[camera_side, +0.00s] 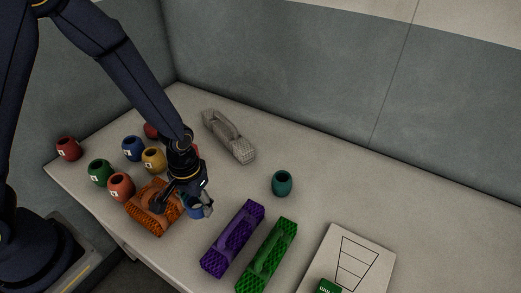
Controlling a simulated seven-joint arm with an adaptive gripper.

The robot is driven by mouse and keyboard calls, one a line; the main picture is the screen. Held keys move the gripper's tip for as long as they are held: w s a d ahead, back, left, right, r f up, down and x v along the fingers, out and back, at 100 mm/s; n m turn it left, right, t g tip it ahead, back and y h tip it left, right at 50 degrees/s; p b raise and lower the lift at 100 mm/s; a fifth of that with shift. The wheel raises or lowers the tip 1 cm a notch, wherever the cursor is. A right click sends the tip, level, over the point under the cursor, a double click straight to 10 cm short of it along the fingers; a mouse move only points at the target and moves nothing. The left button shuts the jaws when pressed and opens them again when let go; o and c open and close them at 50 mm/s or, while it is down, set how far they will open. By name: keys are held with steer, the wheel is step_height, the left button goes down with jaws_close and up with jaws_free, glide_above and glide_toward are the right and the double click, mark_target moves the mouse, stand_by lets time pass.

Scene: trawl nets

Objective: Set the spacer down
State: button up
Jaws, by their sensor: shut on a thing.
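My gripper (203,207) is low over the table, just right of the orange net bundle (150,207). It is shut on a small blue piece (193,212), which I take to be the spacer. The fingers and the orange bundle hide much of the piece, so its full shape does not show. I cannot tell whether its underside touches the table.
Several barrel-shaped pieces stand at the left, among them a green one (99,173) and a yellow one (153,160). A teal one (282,184) stands alone. Grey (229,137), purple (232,240) and green (266,257) net bundles and a diagram board (375,262) lie around.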

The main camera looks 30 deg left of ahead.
steer(key=w+a+r+n, duration=0.2)
steer(key=w+a+n, duration=0.3)
steer(key=a, duration=0.4)
steer(key=w+a+r+n, duration=0.3)
steer(key=w+a+n, duration=0.2)
steer(key=a, duration=0.4)
steer(key=s+a+n, duration=0.4)
steer(key=s+a, duration=0.1)
steer(key=a, duration=0.8)
steer(key=s+a+n, duration=0.4)
steer(key=s+a, duration=0.1)
steer(key=a, duration=0.9)
glide_above(115, 138)
steer(key=shift+n, duration=0.3)
steer(key=f, duration=0.6)
steer(key=s+f, duration=0.1)
steer(key=f, duration=0.1)
steer(key=shift+d+f, duration=0.35)
steer(key=shift+f, duration=0.05)
steer(key=shift+w+a+f, duration=0.2)
steer(key=shift+w+f, duration=0.1)
steer(key=shift+f, duration=0.1)
steer(key=shift+w+a+f, duration=0.15)
steer(key=shift+f, duration=1.55)
